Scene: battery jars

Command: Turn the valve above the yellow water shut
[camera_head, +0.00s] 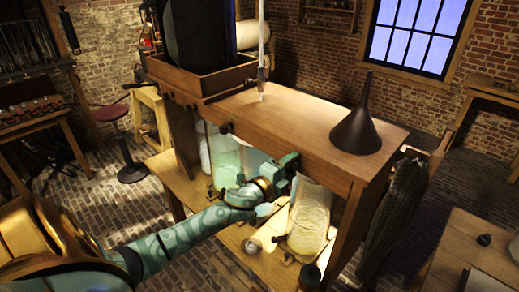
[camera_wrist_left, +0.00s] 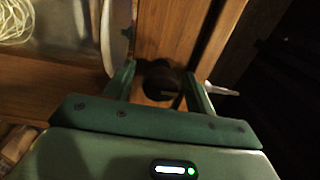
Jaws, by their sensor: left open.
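Dark round valve knobs (camera_head: 225,128) sit in a row along the front edge of the wooden bench. Below them stand glass jars, one pale and one with green-tinted liquid (camera_head: 226,163). My left gripper (camera_head: 289,168) is at the bench's front edge, right of the visible knobs. In the left wrist view, a dark round knob (camera_wrist_left: 160,80) on a wooden board lies between the fingers of the open left gripper (camera_wrist_left: 163,88). I cannot tell whether they touch it. My right gripper is not in view.
A dark funnel (camera_head: 357,130) stands on the bench top (camera_head: 300,112). A dark green, long object (camera_head: 393,215) leans at the bench's right end. A small table (camera_head: 462,250) is at lower right.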

